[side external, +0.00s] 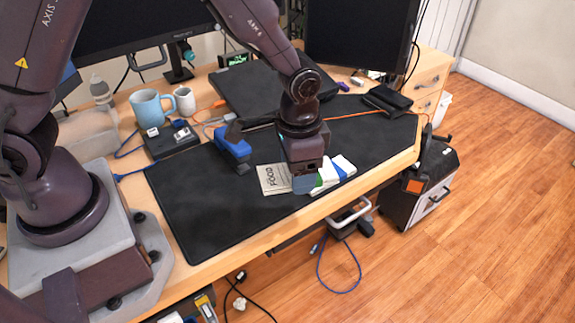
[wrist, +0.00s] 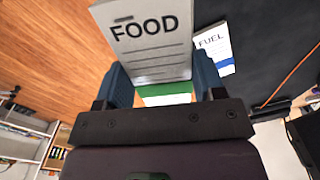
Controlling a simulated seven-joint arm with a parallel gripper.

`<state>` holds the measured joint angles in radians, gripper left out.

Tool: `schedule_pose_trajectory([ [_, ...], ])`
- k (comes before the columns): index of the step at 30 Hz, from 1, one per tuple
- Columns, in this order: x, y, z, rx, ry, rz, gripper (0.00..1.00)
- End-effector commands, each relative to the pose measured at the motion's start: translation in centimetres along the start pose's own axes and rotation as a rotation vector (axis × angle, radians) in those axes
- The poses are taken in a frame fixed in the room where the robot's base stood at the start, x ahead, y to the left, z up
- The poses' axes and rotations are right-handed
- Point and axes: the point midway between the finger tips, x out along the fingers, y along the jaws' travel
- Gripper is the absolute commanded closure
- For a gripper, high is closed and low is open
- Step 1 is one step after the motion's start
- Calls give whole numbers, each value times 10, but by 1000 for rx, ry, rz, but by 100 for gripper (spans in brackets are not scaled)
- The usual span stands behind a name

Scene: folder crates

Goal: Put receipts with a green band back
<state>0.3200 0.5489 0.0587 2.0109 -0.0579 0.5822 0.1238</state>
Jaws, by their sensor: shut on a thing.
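A receipt printed FOOD (wrist: 155,50) with a green band near its lower end is between the blue fingertips of my gripper (wrist: 163,85) in the wrist view. In the side view my gripper (side external: 306,184) is shut on this receipt (side external: 272,179) over the black desk mat.
A blue object (side external: 235,148) stands on the mat left of my gripper. A blue mug (side external: 150,107), a white cup (side external: 185,100) and a closed dark laptop (side external: 265,88) are at the back. The mat's (side external: 205,215) front left is clear. The desk's front edge is close.

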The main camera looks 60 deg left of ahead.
Motion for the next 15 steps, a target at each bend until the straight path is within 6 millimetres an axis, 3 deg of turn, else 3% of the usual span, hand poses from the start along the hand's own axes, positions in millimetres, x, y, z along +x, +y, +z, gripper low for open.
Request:
schedule_pose_trajectory([
  [1,-17,-22,8,-101,8,0,66],
  [3,-34,-45,18,-201,7,0,66],
  [9,-63,-85,30,-328,3,0,66],
  [11,-64,-93,32,-344,2,0,66],
  [15,-41,-114,38,-357,16,-5,66],
])
